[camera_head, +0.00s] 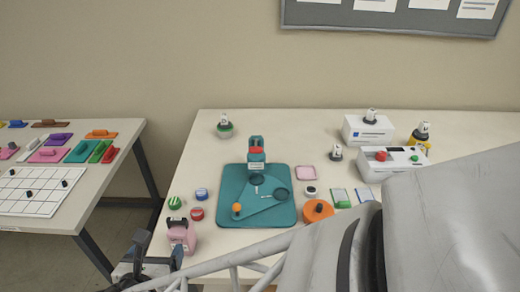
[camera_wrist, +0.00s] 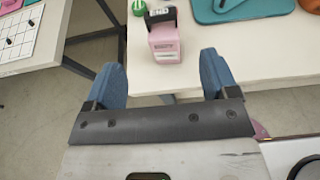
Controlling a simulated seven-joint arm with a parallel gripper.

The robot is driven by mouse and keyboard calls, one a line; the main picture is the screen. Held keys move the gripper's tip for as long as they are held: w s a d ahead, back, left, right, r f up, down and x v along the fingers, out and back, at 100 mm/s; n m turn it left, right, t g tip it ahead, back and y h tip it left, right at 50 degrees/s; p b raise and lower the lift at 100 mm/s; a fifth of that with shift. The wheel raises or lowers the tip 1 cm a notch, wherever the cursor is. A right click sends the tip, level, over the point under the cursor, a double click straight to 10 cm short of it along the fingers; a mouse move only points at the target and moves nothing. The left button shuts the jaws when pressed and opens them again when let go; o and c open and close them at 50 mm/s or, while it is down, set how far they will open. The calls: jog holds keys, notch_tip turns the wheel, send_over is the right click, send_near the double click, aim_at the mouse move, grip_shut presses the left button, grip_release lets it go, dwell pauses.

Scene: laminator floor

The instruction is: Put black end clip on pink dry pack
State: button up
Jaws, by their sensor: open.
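A flat pink square (camera_head: 306,172) lies right of the teal board in the head view and looks like the pink dry pack. A pink block with a black top (camera_head: 182,236) stands at the table's front left; it also shows in the wrist view (camera_wrist: 165,45). I cannot tell for certain which black piece is the end clip; small black pieces (camera_head: 29,193) lie on the white grid board. My gripper (camera_wrist: 160,62) is open and empty, its blue fingers apart just in front of the pink block, at the table's front edge. It shows low in the head view (camera_head: 158,252).
The teal board (camera_head: 229,205) holds a small teal device (camera_head: 257,150). Round red, blue and green items (camera_head: 197,213) lie left of it. An orange disc (camera_head: 318,211) is at its right. White machines (camera_head: 392,163) stand at the back right. A side table (camera_head: 105,175) holds coloured blocks.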

jog(key=w+d+r+m+g+h, duration=0.2)
jog(key=w+d+m+g+h, duration=0.15)
jog(key=d+m, duration=0.5)
jog(key=w+d+r+m+g+h, duration=0.2)
jog(key=w+d+r+m+g, duration=0.3)
jog(key=d, duration=0.7)
jog(key=s+d+r+m+g+y, duration=0.1)
jog(key=s+d+r+m+y, duration=0.1)
jog(key=d+m, duration=0.7)
jog(key=s+d+r+m+g+y, duration=0.1)
jog(key=s+d+r+m+y, duration=0.2)
jog(key=d+m, duration=0.7)
jog(key=s+m, duration=0.1)
jog(key=m, duration=0.2)
jog(key=shift+s+m, duration=0.25)
jog(key=shift+m, duration=0.1)
jog(key=shift+g+y, duration=0.25)
